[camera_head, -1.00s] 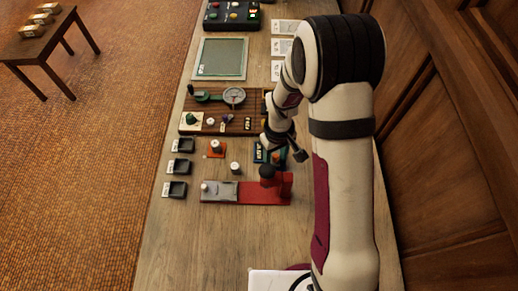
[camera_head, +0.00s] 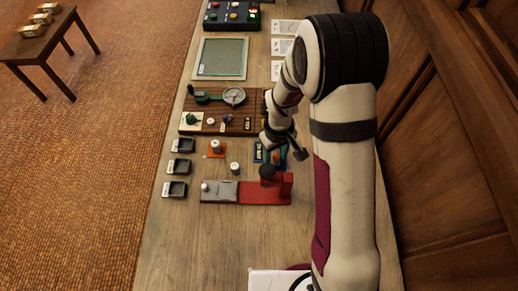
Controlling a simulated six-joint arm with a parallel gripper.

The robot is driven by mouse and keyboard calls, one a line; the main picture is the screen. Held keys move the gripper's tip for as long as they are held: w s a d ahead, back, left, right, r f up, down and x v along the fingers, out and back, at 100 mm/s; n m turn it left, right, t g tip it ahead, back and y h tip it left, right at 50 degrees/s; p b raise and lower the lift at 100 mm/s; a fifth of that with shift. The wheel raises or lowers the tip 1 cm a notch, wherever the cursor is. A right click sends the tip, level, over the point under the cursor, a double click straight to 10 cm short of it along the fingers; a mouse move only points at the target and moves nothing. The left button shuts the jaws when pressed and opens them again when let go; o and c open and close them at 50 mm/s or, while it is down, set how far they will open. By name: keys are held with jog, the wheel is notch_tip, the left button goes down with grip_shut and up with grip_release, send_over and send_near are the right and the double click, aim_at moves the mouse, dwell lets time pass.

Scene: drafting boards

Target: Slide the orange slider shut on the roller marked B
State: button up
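A small orange piece (camera_head: 216,153) lies on the bench with a white knob or roller (camera_head: 216,146) on it. A second white roller (camera_head: 235,168) stands just to its lower right. No letter B is readable at this size, and I cannot tell which roller carries it. My gripper (camera_head: 284,148) is to the right of both, near some blue and yellow labelled pieces, apart from the orange piece. The wrist partly hides its fingers, so I cannot tell their opening. Nothing is visibly held.
Small black trays (camera_head: 174,188) line the left edge. A wooden board with a dial (camera_head: 233,97) and a green panel (camera_head: 221,58) lie farther back. A wooden wall is at right.

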jog(key=shift+r, duration=3.2)
jog(key=s+d+r+m+t+y, duration=0.1)
jog(key=s+r+m+t, duration=0.4)
jog(key=r, duration=0.6)
jog(key=s+d+r+m+t+y, duration=0.1)
jog(key=s+d+r+m+t, duration=0.1)
jog(key=s+r+m, duration=0.65)
jog(key=s+f+n+g, duration=0.2)
jog(key=s+f+g, duration=0.3)
jog(key=s+g, duration=0.2)
jog(key=shift+s+f, duration=0.35)
jog(key=shift+s, duration=0.65)
